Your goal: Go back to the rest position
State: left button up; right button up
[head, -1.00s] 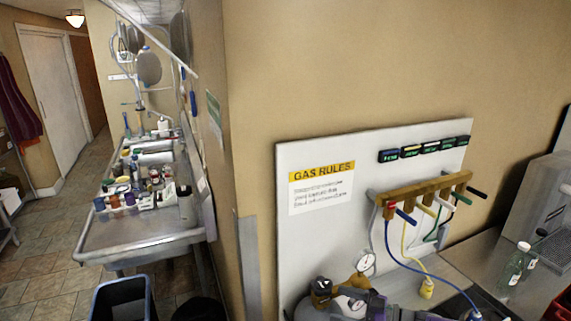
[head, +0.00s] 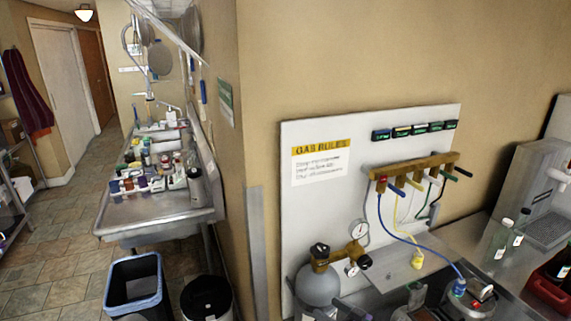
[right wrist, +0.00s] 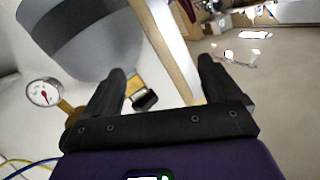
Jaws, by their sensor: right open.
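My right gripper (right wrist: 163,75) is open in the right wrist view, its two black fingers apart with nothing held between them. A big grey rounded cylinder (right wrist: 95,40) and a round pressure gauge (right wrist: 43,92) show beyond the fingers on the left. In the head view only a small dark purple part of my right arm shows at the bottom edge, beside the grey gas cylinder (head: 318,287); the fingers cannot be made out there. My left gripper is in neither view.
A white board with gas rules (head: 320,205) carries a brass manifold (head: 415,170) with hoses. Bottles (head: 505,240) and a red crate (head: 552,283) stand right. A steel sink (head: 150,212), a blue-lined bin (head: 137,290) and a black bin (head: 207,298) are left, with open tiled floor beyond.

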jog(key=s+a+f+m+g+h+b, duration=0.1)
jog(key=s+f+m+g+h, duration=0.15)
jog(key=s+f, duration=0.5)
jog(key=s+a+f+m+g+h, duration=0.2)
jog(key=s+f+m+h, duration=0.15)
jog(key=f, duration=0.75)
pick_arm(q)
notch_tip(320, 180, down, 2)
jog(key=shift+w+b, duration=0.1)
jog(key=shift+b, duration=0.3)
pick_arm(e)
jog(key=s+f+m+g+h, duration=0.1)
jog(key=s+f+g, duration=0.2)
jog(key=s, duration=0.6)
jog(key=s+f+m+g, duration=0.1)
jog(key=s+f+g, duration=0.2)
jog(key=s, duration=0.7)
jog(key=shift+a+g+h, duration=0.3)
jog(key=shift+g+h, duration=0.05)
jog(key=shift+h, duration=0.05)
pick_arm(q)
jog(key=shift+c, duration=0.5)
pick_arm(e)
jog(key=shift+w, duration=0.1)
jog(key=shift+c, duration=0.4)
